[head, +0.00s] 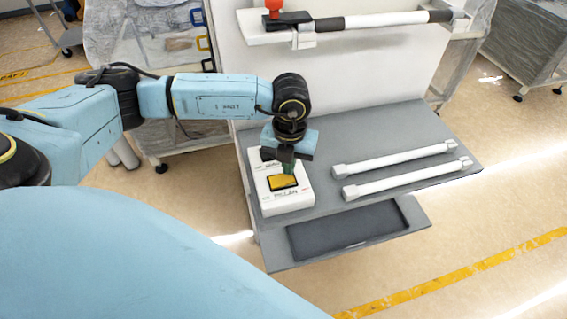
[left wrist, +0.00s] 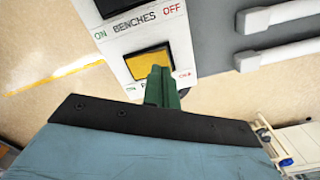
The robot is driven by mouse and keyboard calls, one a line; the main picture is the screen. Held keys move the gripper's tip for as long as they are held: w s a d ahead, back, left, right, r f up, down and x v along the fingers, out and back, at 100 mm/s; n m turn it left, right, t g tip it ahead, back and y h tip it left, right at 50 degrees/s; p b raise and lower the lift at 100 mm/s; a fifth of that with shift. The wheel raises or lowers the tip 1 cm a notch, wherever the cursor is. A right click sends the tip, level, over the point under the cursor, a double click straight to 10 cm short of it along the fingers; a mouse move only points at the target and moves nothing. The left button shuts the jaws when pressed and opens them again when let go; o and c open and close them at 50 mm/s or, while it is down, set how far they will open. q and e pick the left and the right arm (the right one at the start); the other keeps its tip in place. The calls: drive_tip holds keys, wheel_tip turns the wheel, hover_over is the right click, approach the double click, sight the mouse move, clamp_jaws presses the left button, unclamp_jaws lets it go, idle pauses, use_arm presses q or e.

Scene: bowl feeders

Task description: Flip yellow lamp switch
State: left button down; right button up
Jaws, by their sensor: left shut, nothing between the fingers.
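A white switch box (head: 286,200) sits at the left end of the grey shelf. Its yellow lamp switch (head: 283,182) is on the near part of the box, and a dark switch (head: 267,154) is on the far part. In the left wrist view the yellow switch (left wrist: 149,63) shows with the dark switch (left wrist: 122,7) beyond it. My left gripper (head: 289,171) is over the box. Its green fingers (left wrist: 161,88) are shut and empty, and they overlap the near edge of the yellow switch; I cannot tell if they touch it. My right gripper is not in view.
Two white bars (head: 400,170) lie on the grey shelf (head: 330,200) right of the box. A dark tray (head: 348,227) is on a lower shelf. An upper white ledge (head: 345,36) carries a red button (head: 273,6) and a bar.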

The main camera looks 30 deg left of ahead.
sight(288, 177)
use_arm(q)
drive_tip(key=shift+f+b, duration=0.8)
drive_tip(key=shift+f, duration=0.2)
idle(0.3)
drive_tip(key=shift+r+p, duration=2.45)
drive_tip(key=shift+r, duration=1.15)
drive_tip(key=shift+f, duration=0.1)
